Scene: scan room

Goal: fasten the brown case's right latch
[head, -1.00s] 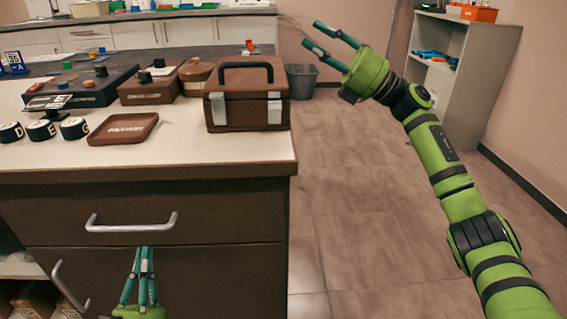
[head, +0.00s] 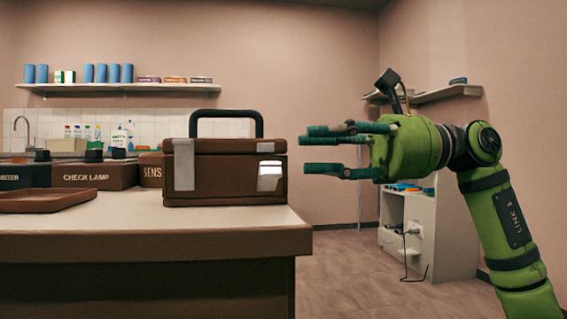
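The brown case (head: 225,182) stands on the counter near its right end, lid down, with its black handle (head: 226,115) upright. Its left latch (head: 184,165) is a grey strip lying flat across the lid seam. Its right latch (head: 270,176) looks bright, sits below the seam and seems tilted outward, not reaching the lid. My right gripper (head: 308,149) is just right of the case at about lid height, fingers spread and pointing left at it. It looks empty, and a gap shows between its fingertips and the case. My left gripper is out of view.
The counter top (head: 150,228) is bare in front of the case. A brown tray (head: 55,200) and a box marked CHECK LAMP (head: 95,176) stand to the left. Open floor lies right of the counter, with a pale shelf unit (head: 430,235) behind my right arm.

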